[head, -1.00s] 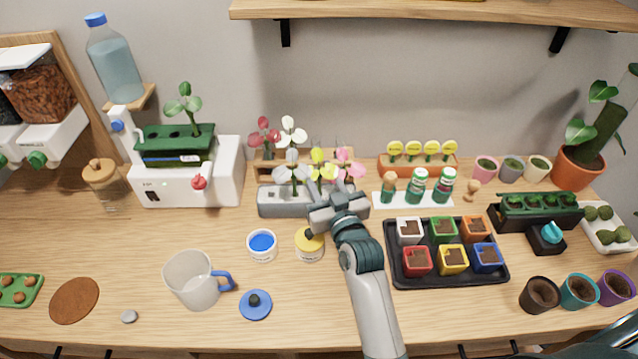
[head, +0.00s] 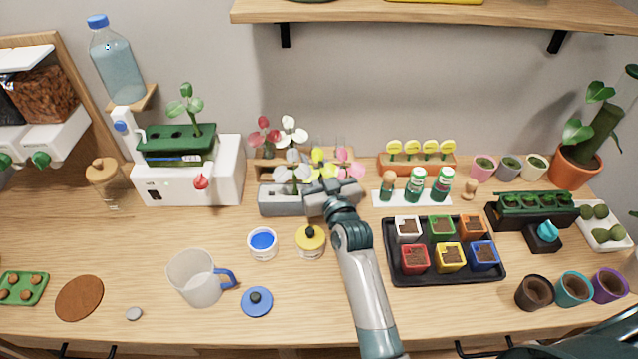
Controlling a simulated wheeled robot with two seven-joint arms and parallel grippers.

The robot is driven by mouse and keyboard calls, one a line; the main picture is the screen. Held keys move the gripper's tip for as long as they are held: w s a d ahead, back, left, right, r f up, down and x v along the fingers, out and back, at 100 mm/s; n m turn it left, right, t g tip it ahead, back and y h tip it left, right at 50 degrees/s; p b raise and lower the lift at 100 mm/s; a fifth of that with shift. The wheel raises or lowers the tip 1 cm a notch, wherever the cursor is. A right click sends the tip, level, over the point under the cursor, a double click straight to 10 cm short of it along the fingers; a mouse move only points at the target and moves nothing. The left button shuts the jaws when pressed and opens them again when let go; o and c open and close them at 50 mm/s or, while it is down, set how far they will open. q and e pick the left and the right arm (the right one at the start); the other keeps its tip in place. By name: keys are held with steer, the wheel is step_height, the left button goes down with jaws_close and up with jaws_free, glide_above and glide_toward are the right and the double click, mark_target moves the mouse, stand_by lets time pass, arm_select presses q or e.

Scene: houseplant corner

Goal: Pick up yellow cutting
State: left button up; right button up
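The yellow cutting (head: 322,166) stands in the grey holder (head: 279,199) at the back middle, between a white cutting (head: 292,168) and a pink cutting (head: 347,167). My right gripper (head: 331,186) is at the holder, right in front of the yellow cutting's stem. The gripper body hides the lower stem and the right part of the holder. Its fingers point away from the camera, and I cannot tell whether they are apart or closed on the stem. My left gripper is not in view.
A wooden rack (head: 262,163) with red and white flowers stands behind the holder. A yellow-lidded jar (head: 310,243) and an open blue jar (head: 263,244) stand in front. A black tray (head: 398,273) of coloured pots lies to the right.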

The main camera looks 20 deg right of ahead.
jaws_close()
steer(key=shift+r, duration=0.1)
steer(key=s+d+r+b, duration=0.3)
steer(key=s+d+r, duration=0.5)
steer(key=r, duration=0.2)
steer(key=shift+s+r+b, duration=0.2)
steer(key=shift+r+b, duration=0.1)
steer(key=shift+r, duration=0.1)
steer(key=shift+w, duration=0.1)
stand_by(0.3)
